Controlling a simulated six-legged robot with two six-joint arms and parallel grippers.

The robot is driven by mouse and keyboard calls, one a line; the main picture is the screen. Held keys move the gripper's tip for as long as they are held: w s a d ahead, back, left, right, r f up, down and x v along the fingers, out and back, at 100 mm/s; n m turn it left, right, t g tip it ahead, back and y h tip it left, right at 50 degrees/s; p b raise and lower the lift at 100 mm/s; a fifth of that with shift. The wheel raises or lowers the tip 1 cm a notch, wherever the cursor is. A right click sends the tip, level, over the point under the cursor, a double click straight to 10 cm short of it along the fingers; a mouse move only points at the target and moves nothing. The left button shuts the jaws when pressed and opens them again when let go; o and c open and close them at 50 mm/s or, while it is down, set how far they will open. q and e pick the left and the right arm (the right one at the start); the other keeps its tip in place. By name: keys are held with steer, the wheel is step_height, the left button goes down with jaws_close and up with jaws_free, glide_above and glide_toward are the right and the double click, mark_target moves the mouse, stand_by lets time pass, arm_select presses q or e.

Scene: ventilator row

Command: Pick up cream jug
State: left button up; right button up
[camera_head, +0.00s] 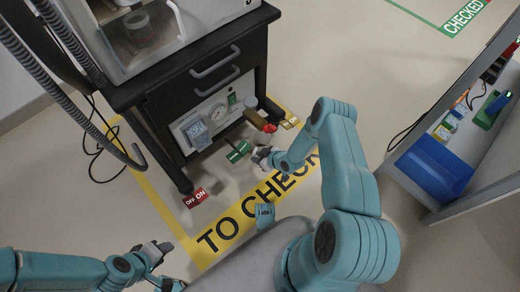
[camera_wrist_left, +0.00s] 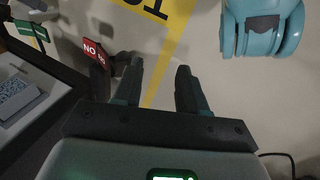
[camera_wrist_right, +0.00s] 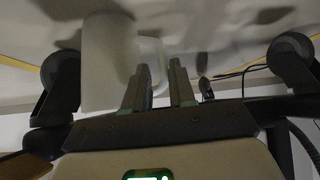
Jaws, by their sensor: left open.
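A pale cream cylindrical jug (camera_wrist_right: 108,65) with a loop handle shows in the right wrist view, upside down in that picture, its base by the floor. I cannot make it out in the head view. My right gripper (camera_head: 263,155) is low, in front of the cart. In its wrist view the fingers (camera_wrist_right: 158,75) are a narrow gap apart and overlap the handle; whether they grip it is unclear. My left gripper (camera_head: 158,255) is at the lower left in the head view. Its fingers (camera_wrist_left: 157,75) are apart and empty in its wrist view.
A black wheeled cart (camera_head: 205,80) stands at the upper middle, with a gauge panel (camera_head: 213,115) low down. A shelf with a blue bin (camera_head: 435,165) is right. Yellow floor marking (camera_head: 225,240) lies in front.

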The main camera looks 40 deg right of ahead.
steer(key=b+x, duration=0.1)
steer(key=x, duration=0.2)
steer(key=shift+a+f+b, duration=0.15)
steer(key=shift+f+b, duration=0.1)
steer(key=shift+b, duration=0.05)
steer(key=shift+w, duration=0.2)
arm_select(q)
steer(key=shift+w+a+f+t, duration=0.1)
steer(key=shift+w+f+t, duration=0.05)
steer(key=shift+w+f, duration=0.4)
steer(key=shift+w+f+t, duration=0.15)
steer(key=shift+w+f, duration=0.15)
steer(key=shift+f, duration=0.3)
arm_select(e)
steer(key=shift+r, duration=0.1)
jaws_close()
arm_select(q)
steer(key=shift+s+r, duration=0.1)
steer(key=shift+r, duration=0.05)
arm_select(e)
steer(key=shift+r, duration=0.2)
